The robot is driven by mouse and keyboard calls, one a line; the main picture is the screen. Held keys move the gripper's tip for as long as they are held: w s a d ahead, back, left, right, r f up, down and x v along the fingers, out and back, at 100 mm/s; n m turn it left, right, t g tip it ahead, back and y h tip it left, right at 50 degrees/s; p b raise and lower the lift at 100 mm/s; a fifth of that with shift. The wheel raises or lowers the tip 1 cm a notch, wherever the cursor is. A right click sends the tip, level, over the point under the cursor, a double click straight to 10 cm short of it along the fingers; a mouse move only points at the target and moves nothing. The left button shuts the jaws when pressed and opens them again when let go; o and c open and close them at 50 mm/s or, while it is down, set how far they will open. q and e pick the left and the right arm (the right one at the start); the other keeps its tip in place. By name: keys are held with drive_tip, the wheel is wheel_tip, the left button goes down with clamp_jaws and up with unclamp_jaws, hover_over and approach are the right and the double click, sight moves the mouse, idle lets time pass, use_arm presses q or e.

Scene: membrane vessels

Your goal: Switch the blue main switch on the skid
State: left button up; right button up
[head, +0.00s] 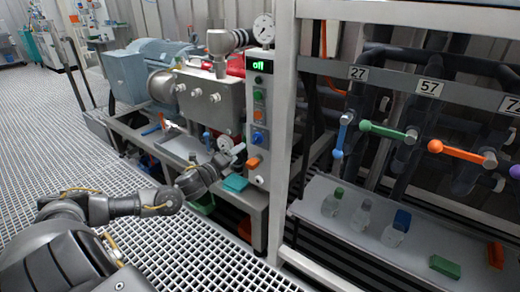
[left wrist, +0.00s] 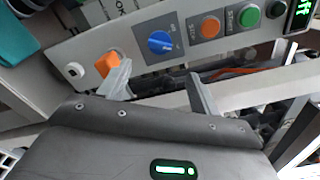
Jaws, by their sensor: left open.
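The blue main switch (head: 257,138) is a round knob on the narrow grey control panel of the skid. It also shows in the left wrist view (left wrist: 160,42), with a pale mark on it. The panel's display (head: 259,66) reads "off" in green. My left gripper (head: 236,158) is open and empty, just left of the panel and a little below the blue switch. In the left wrist view, my fingers (left wrist: 160,88) stand apart below the blue switch. The left finger overlaps an orange knob (left wrist: 107,63). My right gripper is not in view.
Green (head: 258,95) and orange (head: 259,113) buttons sit above the switch; an orange knob (head: 253,162) sits below it. A teal box (head: 235,183) lies near my gripper. A frame post (head: 281,130) stands right of the panel. Open grating (head: 190,245) lies in front.

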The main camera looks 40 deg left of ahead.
sight(255, 141)
use_arm(q)
drive_tip(key=w+b, duration=0.2)
drive_tip(key=w, duration=0.7)
drive_tip(key=shift+w+a, duration=0.15)
drive_tip(key=shift+w, duration=0.75)
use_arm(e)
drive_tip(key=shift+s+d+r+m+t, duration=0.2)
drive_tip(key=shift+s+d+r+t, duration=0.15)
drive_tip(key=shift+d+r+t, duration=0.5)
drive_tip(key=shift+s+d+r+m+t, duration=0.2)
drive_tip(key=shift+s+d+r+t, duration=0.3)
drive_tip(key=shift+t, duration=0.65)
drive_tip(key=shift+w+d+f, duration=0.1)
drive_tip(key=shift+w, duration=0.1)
